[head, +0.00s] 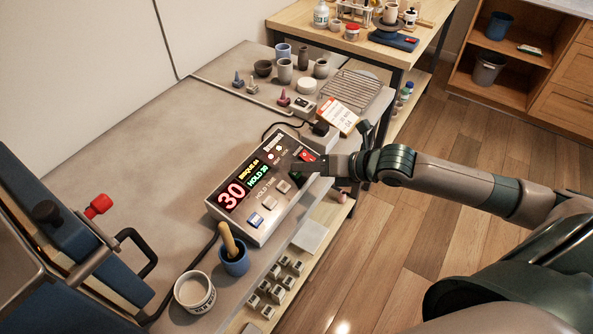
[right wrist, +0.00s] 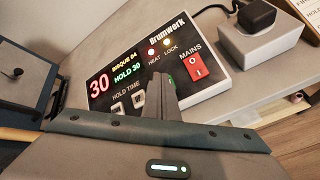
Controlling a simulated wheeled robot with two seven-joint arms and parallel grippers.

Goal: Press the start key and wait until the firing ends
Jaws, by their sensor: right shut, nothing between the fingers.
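The controller (head: 238,178) sits on the grey bench top; it also shows in the right wrist view (right wrist: 225,50). Its display (right wrist: 98,87) reads a red 30, with BISQUE 04 and HOLD 30 beside it. The HEAT light (right wrist: 153,53) and the LOCK light (right wrist: 166,42) are lit. The red MAINS switch (right wrist: 196,67) is at the right. My right gripper (head: 298,167) is shut and empty, its tips over the panel's right part. A green key (head: 297,182) is partly hidden by the fingers; I cannot tell whether they touch it. My left gripper is not in view.
A blue kiln (head: 50,225) with a red knob stands at the left. A blue cup (head: 234,262) with a wooden-handled tool and a white jar (head: 194,291) stand near the controller. A plug (head: 321,128), a card (head: 338,116), a wire rack (head: 350,90) and small pots lie behind.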

